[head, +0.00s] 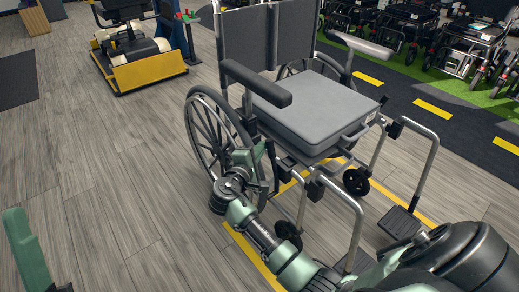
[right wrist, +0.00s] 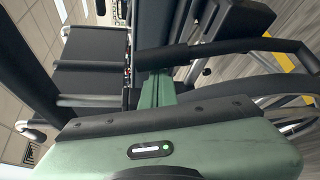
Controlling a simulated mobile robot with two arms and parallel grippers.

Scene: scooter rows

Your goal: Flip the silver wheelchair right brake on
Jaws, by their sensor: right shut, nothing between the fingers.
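The silver wheelchair (head: 310,100) stands facing me, with a grey seat cushion, black armrests and spoked wheels. Its right side is on the picture's left. My right gripper (head: 262,150) reaches from the lower right to the front of that right wheel (head: 203,125), below the armrest (head: 255,83). Its green fingers are shut and empty in the right wrist view (right wrist: 156,88), close to the chair's dark frame. I cannot make out the right brake lever or its position; the gripper may hide it. Part of my left gripper (head: 28,255) shows at the lower left; its jaws cannot be judged.
The wheelchair's footrests (head: 400,222) and front casters stick out beside my right arm. A yellow and grey scooter (head: 140,60) stands at the back left. Several more wheelchairs or scooters (head: 475,45) line the back right. The wooden floor on the left is clear.

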